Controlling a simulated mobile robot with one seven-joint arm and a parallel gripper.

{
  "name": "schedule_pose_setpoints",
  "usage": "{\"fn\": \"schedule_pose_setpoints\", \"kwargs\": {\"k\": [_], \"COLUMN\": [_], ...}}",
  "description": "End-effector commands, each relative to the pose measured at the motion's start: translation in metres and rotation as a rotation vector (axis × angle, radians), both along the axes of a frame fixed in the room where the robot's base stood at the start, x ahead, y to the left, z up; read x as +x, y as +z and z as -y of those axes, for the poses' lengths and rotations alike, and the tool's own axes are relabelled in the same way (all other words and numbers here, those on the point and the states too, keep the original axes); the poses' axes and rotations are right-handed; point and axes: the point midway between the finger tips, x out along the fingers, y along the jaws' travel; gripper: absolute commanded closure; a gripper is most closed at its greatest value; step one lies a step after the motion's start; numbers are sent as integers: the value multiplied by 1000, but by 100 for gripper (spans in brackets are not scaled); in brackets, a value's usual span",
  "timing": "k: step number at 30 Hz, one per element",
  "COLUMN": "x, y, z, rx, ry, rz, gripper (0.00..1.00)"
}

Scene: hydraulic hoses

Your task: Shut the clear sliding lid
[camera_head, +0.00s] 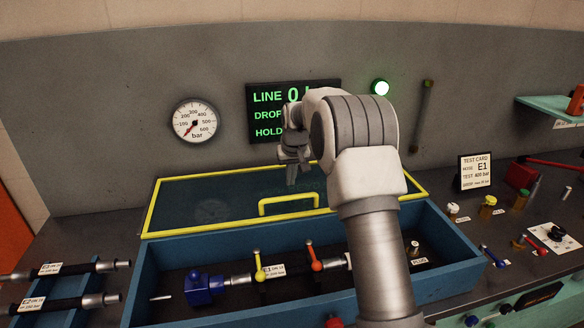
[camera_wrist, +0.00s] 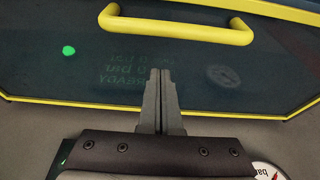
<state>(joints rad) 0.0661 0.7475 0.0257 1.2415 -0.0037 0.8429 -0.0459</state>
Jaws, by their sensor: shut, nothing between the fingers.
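The clear sliding lid (camera_head: 225,203) has a yellow frame and a yellow handle (camera_head: 289,202). In the head view it covers the back part of the blue test box (camera_head: 470,256), and the front part of the box is open. My gripper (camera_head: 291,180) is above the back part of the lid, behind the handle, pointing down. In the wrist view my gripper (camera_wrist: 161,72) is shut with nothing between its fingers. The lid's handle (camera_wrist: 176,26) is at the top there, apart from the fingertips. I cannot tell whether the fingertips touch the lid.
In the box's open front lie a hose with a blue block (camera_head: 203,287), a yellow lever (camera_head: 258,262) and an orange lever (camera_head: 313,257). A gauge (camera_head: 194,121), a dark display (camera_head: 262,112) and a lit green lamp (camera_head: 380,87) are on the wall. Small fittings lie right of the box.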

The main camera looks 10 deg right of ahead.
Motion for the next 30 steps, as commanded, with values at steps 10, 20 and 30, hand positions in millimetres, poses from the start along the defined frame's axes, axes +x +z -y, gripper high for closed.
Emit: {"fn": "schedule_pose_setpoints", "kwargs": {"k": [10, 20, 30], "x": [-15, -31, -31], "y": [-19, -17, -17], "z": [0, 0, 0], "rx": [0, 0, 0], "ry": [0, 0, 0], "rz": [1, 1, 1], "gripper": [100, 100, 100]}}
